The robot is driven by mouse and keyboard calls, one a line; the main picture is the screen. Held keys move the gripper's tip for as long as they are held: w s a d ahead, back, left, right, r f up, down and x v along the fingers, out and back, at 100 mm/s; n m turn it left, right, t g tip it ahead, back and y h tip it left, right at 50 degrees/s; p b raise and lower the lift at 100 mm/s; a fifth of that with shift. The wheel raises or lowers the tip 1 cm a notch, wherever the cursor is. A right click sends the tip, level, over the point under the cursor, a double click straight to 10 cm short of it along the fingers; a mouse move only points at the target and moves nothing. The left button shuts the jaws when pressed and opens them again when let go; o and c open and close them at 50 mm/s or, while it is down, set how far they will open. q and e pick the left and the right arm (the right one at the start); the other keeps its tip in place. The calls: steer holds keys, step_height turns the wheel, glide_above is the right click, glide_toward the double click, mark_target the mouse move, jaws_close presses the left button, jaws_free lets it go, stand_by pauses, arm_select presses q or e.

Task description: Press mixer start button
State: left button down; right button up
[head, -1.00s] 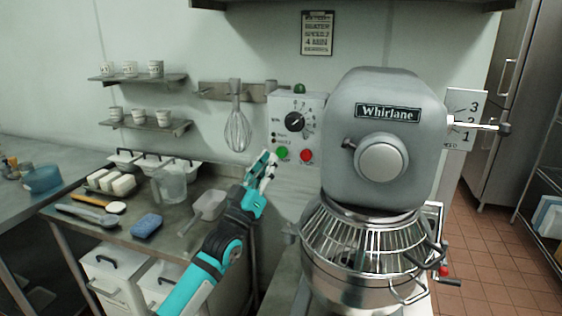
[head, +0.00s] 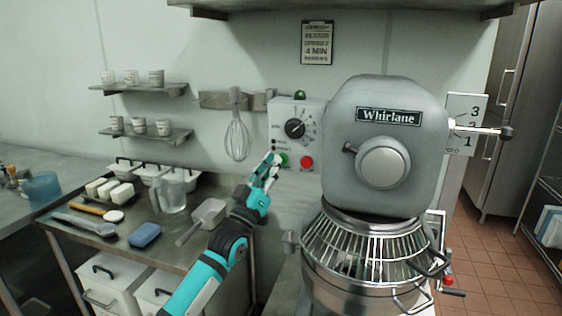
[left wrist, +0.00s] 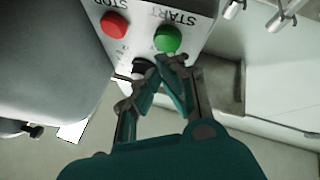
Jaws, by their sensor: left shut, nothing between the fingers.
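The mixer (head: 385,150), labelled Whirlane, stands right of centre in the head view. Its control box (head: 297,115) on the wall carries a black dial, a green button (head: 284,160) partly hidden behind my left fingertips, and a red button (head: 306,162). In the left wrist view the green button (left wrist: 167,39) lies beside the word START, and the red button (left wrist: 115,25) beside STOP. My left gripper (head: 272,160) is shut and empty, its fingertips (left wrist: 158,62) just short of the green button in the wrist view. I cannot tell whether they touch. My right gripper is not in view.
A steel side table (head: 100,235) at the left holds a blue sponge (head: 145,235), a scoop (head: 208,212), a clear jug (head: 172,192) and white tubs. A whisk (head: 236,135) hangs on the wall. The mixer's wire guard (head: 375,240) is right of my arm.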

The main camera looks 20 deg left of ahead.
arm_select(q)
steer(key=shift+w, duration=0.2)
stand_by(0.7)
steer(key=shift+w+b, duration=0.25)
steer(key=shift+b, duration=0.05)
